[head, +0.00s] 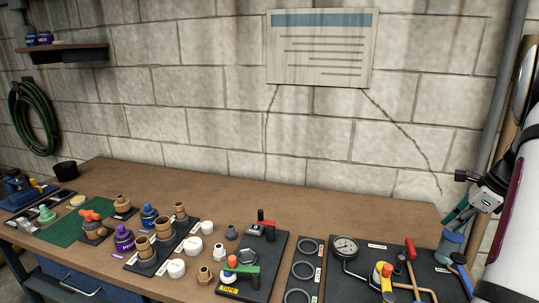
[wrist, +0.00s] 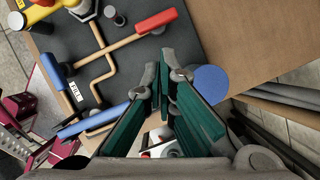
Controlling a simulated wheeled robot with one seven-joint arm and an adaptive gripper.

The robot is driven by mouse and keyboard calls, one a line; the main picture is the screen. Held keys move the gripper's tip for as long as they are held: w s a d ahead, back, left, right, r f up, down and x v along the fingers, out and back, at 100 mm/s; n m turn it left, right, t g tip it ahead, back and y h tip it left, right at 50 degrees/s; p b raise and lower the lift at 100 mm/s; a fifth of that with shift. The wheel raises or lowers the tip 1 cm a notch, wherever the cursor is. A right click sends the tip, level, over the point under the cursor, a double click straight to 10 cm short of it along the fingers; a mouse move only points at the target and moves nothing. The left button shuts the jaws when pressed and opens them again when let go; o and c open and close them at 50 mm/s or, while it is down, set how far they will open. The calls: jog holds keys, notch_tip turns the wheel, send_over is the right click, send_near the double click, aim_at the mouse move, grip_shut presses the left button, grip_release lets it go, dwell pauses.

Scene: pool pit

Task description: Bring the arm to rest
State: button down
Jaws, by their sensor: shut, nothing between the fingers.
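My gripper (head: 458,214) is at the right of the head view, above the right end of the workbench (head: 335,212). In the wrist view my gripper (wrist: 160,88) has its green-padded fingers shut with nothing held. The fingertips point over the bench edge, beside a blue round-topped object (wrist: 210,84). The head view shows this blue object (head: 450,244) just below the gripper; I cannot tell how small the gap is.
A dark board with a pressure gauge (head: 345,246), copper pipes and a red-handled valve (head: 410,248) lies near the gripper. Other fittings and bottles crowd the bench's left and middle. A grey vertical pipe (head: 500,105) runs up the wall behind. The bench's back strip is clear.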

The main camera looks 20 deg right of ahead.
jog(key=w+a+r+n, duration=0.2)
jog(key=a+r+n, duration=0.3)
jog(key=a, duration=0.4)
jog(key=w+a+r+n+h, duration=0.1)
jog(key=a+r+n, duration=0.35)
jog(key=a, duration=0.45)
jog(key=w+a+r+n, duration=0.2)
jog(key=a+r+n, duration=0.25)
jog(key=a, duration=0.45)
jog(key=s+a+n, duration=0.7)
jog(key=a+n, duration=0.1)
jog(key=a, duration=0.1)
jog(key=s+a+r+n+t+h, duration=0.1)
jog(key=s+a+n, duration=0.6)
jog(key=a, duration=0.3)
jog(key=shift+s+a+r+n, duration=0.2)
jog(key=shift+s+a+n, duration=0.05)
jog(key=shift+s+n, duration=0.15)
